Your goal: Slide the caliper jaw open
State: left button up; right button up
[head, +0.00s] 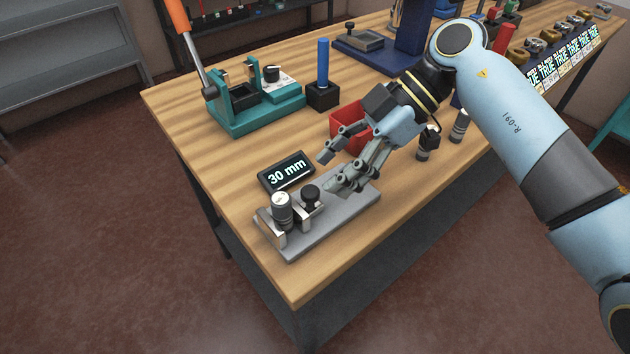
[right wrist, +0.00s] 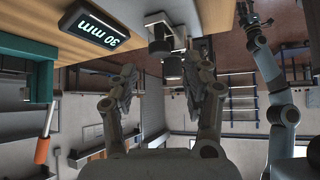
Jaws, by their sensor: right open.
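The caliper is a grey base plate (head: 345,213) with metal jaws at its left end. A small display (head: 287,172) behind the plate reads 30 mm. My right gripper (head: 330,173) is open and empty above the plate, close to the knob's right. In the right wrist view the knob (right wrist: 172,67) shows between its spread fingers. My left gripper (right wrist: 249,20) appears small there; its finger state is unclear.
A red bin (head: 347,122) stands behind my right gripper. A teal fixture with an orange-handled lever (head: 178,15) and a blue rod in a black block (head: 323,95) stand farther back. The wooden table (head: 215,165) is clear left of the display.

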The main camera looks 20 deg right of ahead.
aim_at(312, 190)
jog(key=x, duration=0.5)
jog(key=shift+c, duration=0.3)
grip_shut()
jog(key=shift+d, duration=0.15)
